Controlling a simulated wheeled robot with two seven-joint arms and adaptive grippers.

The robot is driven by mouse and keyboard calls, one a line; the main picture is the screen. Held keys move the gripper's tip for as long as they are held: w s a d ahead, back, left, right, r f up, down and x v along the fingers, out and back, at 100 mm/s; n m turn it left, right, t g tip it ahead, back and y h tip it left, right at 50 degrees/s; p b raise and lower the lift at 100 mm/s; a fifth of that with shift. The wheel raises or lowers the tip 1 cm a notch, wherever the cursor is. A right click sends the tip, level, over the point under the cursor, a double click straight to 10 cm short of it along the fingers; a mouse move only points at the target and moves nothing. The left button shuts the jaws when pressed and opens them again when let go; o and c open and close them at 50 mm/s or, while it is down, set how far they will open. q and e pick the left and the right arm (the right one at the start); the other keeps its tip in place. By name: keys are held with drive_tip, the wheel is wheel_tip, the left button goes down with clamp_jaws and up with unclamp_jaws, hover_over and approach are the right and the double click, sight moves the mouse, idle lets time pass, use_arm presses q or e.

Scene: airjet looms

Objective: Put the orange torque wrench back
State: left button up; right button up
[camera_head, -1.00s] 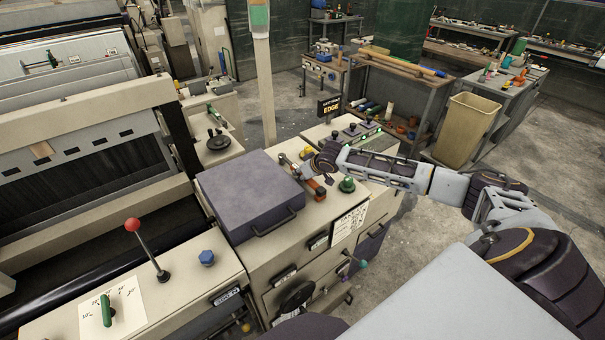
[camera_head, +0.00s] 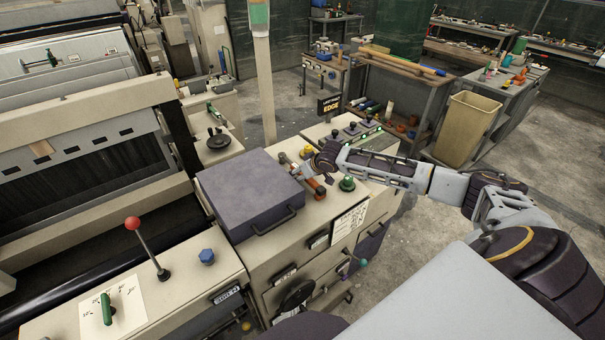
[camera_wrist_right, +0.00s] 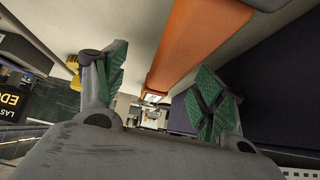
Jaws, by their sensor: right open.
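The orange torque wrench (camera_head: 316,187) lies on the beige cabinet top, just right of the grey-purple box. Part of it is hidden by my right gripper in the head view. My right gripper (camera_head: 321,169) is over the wrench. In the right wrist view, the orange handle (camera_wrist_right: 195,45) runs just beyond the two green-padded fingers, nearer the right one. The right gripper (camera_wrist_right: 160,92) is open, with nothing clasped between its pads. I cannot tell whether a finger touches the handle. My left gripper is not in view.
The grey-purple box (camera_head: 248,190) stands close left of the wrench. A green knob (camera_head: 347,184) is close right, and a yellow knob (camera_head: 306,152) is behind. A black "EDGE" sign (camera_head: 329,106) rises at the back. A red-balled lever (camera_head: 133,224) stands at front left.

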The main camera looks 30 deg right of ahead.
drive_tip(key=shift+r, duration=0.2)
idle(0.5)
drive_tip(key=shift+p+v, duration=0.55)
drive_tip(key=shift+v, duration=2.3)
drive_tip(key=shift+s+r, duration=0.1)
drive_tip(key=shift+s, duration=0.05)
drive_tip(key=v, duration=1.1)
drive_tip(key=shift+s+r, duration=0.2)
drive_tip(key=shift+s, duration=0.05)
drive_tip(key=shift+s, duration=0.1)
idle(0.8)
